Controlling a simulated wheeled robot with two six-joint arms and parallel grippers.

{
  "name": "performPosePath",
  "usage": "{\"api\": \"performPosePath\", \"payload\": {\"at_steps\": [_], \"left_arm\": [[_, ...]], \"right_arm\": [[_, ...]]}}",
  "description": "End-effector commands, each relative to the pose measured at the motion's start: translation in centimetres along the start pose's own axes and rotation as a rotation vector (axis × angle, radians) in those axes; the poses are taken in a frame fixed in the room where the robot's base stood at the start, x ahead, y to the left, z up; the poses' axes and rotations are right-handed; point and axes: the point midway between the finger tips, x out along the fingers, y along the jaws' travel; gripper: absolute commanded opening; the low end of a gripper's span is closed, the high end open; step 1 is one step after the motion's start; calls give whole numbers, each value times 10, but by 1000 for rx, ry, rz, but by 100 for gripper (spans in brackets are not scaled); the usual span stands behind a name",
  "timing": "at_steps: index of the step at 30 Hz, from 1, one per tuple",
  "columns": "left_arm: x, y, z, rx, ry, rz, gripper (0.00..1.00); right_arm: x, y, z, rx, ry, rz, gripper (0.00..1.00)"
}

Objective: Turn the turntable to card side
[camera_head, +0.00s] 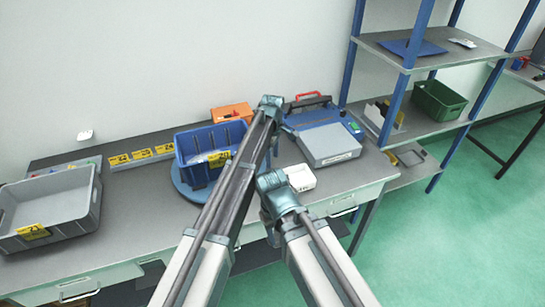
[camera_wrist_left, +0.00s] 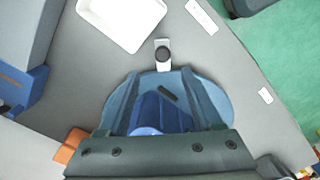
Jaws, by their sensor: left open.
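The turntable (camera_head: 182,194) is a blue disc on the bench. A blue bin (camera_head: 197,146) with a yellow card (camera_head: 218,159) stands on it. My left arm crosses in front of the disc's right part and hides it. My left gripper (camera_head: 271,143) is open at the right of the blue bin; its fingertips are hard to make out. In the left wrist view, a blue-grey rounded disc (camera_wrist_left: 222,94), apparently the turntable, shows under the gripper. A white piece with a dark knob (camera_wrist_left: 163,54) is beside it. My right gripper (camera_head: 271,228) is mostly hidden by its own arm.
A white tray (camera_head: 300,178) and a blue device with a grey lid (camera_head: 330,144) lie to the right. An orange box (camera_head: 231,112) stands behind. A grey crate (camera_head: 50,211) is at the left. Yellow number cards (camera_head: 142,154) line the back ledge. A shelf rack (camera_head: 400,60) stands right.

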Motion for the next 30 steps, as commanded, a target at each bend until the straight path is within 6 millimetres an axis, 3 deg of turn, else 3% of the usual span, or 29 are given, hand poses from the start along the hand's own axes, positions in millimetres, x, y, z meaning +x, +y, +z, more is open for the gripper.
{"api": "performPosePath", "payload": {"at_steps": [1,3,9,26,28,30], "left_arm": [[-16,0,0,0,0,0,67],[-27,0,0,0,0,0,67],[-47,1,0,0,0,1,67],[-48,0,0,0,0,1,67],[-48,-6,-3,11,0,2,67],[-48,-25,-11,53,1,4,67]], "right_arm": [[-16,2,1,1,0,0,50],[-27,2,2,3,0,-1,50],[-47,4,3,8,0,-2,50],[-48,4,3,10,0,-2,50],[-48,4,3,10,0,-2,50],[-48,4,3,10,0,-2,50]]}}
